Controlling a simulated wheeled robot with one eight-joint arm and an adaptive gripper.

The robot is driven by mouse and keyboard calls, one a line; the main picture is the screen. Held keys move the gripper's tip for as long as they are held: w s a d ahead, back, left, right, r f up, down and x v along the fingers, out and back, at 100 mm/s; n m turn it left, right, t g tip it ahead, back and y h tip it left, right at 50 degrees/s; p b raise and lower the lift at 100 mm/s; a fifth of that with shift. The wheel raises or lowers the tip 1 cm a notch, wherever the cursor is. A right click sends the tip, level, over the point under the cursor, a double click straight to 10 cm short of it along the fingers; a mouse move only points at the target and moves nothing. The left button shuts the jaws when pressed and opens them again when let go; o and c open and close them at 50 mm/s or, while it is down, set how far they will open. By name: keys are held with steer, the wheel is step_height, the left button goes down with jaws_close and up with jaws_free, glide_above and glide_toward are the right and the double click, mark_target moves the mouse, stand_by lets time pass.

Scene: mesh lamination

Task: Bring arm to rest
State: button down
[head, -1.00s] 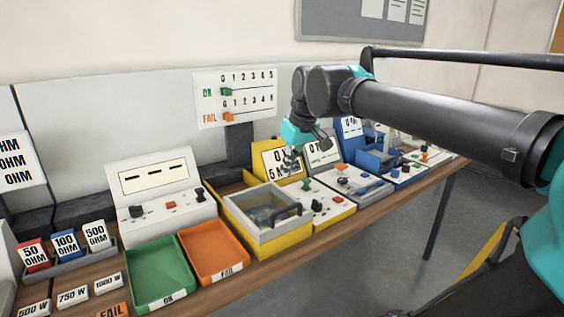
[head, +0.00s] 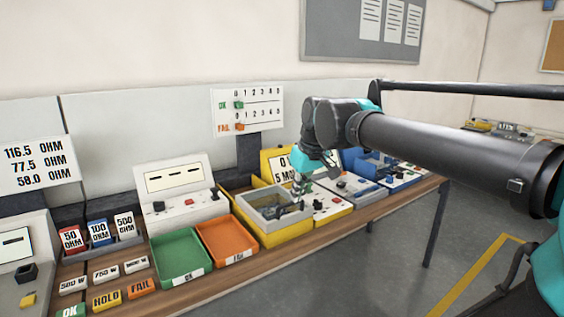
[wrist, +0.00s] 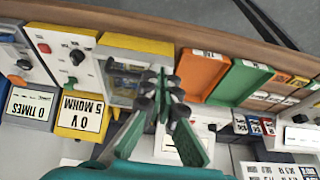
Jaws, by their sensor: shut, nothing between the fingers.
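My arm reaches in from the right in the head view, over the bench. My gripper (head: 302,184) hangs in front of the yellow-framed display panel, above the back right of the yellow and grey tester box (head: 258,226). In the wrist view my gripper (wrist: 160,82) is shut, with nothing between its green and black fingers. The tester box (wrist: 122,92) is behind and left of the fingers there. Whether the fingertips touch anything is hard to tell.
A green tray (head: 180,257) and an orange tray (head: 226,241) stand empty left of the box. Labelled blocks (head: 106,299) lie at the front left. Blue equipment (head: 372,163) stands to the right, and a grey wall panel rises behind. The floor at right is open.

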steer(key=s+d+f+m, duration=0.2)
steer(key=s+d+f, duration=0.2)
steer(key=f, duration=0.5)
steer(key=s+d+f+m+h, duration=0.1)
steer(key=s+d+f+m, duration=0.1)
steer(key=d+f, duration=0.4)
steer(key=s+d+f+m+h, duration=0.1)
steer(key=s+d+f, duration=0.3)
steer(key=f, duration=0.8)
steer(key=shift+s+d+f+m+t, duration=0.15)
steer(key=shift+s+d+m+t, duration=0.25)
steer(key=shift+s+m, duration=0.35)
